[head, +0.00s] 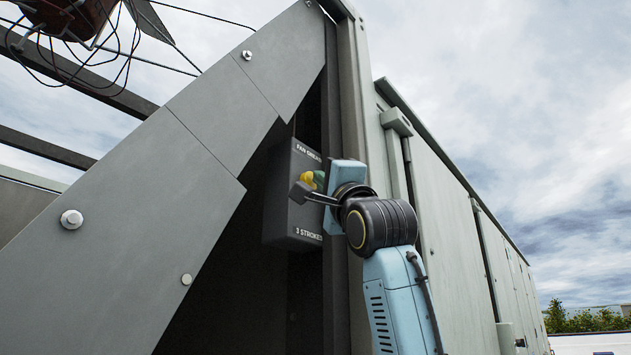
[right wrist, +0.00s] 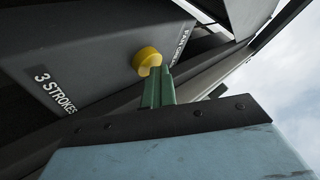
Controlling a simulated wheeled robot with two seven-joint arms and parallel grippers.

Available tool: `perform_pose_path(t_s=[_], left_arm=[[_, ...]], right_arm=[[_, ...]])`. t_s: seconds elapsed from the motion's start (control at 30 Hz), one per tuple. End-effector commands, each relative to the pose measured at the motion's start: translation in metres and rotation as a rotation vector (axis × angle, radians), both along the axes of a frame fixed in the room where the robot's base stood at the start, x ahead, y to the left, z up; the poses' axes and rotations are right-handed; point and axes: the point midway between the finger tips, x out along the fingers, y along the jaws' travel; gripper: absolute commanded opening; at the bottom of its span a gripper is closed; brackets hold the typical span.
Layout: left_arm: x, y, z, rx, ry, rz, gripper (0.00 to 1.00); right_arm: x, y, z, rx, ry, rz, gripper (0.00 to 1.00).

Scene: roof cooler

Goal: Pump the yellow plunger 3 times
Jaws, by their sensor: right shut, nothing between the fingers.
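The yellow plunger (head: 308,180) sticks out of a dark grey box (head: 283,215) marked "FAN GREASE" and "3 STROKES". It also shows in the right wrist view (right wrist: 147,60) as a round yellow knob on the box face. My right gripper (head: 320,177) is shut and empty, its green fingers at the plunger. In the right wrist view the fingertips (right wrist: 160,72) overlap the knob's lower right edge; I cannot tell whether they touch it. The gripper and wrist partly hide the box in the head view. My left gripper is not in view.
The box sits inside a dark opening behind a sloping grey panel (head: 170,200) with bolts. A long cabinet wall (head: 455,220) runs off to the right. Cables hang at the upper left.

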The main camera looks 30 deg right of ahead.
Motion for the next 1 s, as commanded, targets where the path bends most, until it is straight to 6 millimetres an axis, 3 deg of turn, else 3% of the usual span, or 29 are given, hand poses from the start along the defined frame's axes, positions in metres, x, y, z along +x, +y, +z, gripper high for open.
perform_pose_path(t_s=[0.27,0.8,1.0], left_arm=[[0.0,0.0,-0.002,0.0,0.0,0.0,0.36],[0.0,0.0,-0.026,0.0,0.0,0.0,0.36],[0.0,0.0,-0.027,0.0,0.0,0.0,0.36]], right_arm=[[-0.002,0.0,-0.001,-0.001,0.003,0.001,0.0],[-0.05,-0.021,-0.001,0.0,0.0,-0.001,0.0],[-0.056,-0.023,0.0,0.0,0.001,0.001,0.0]])
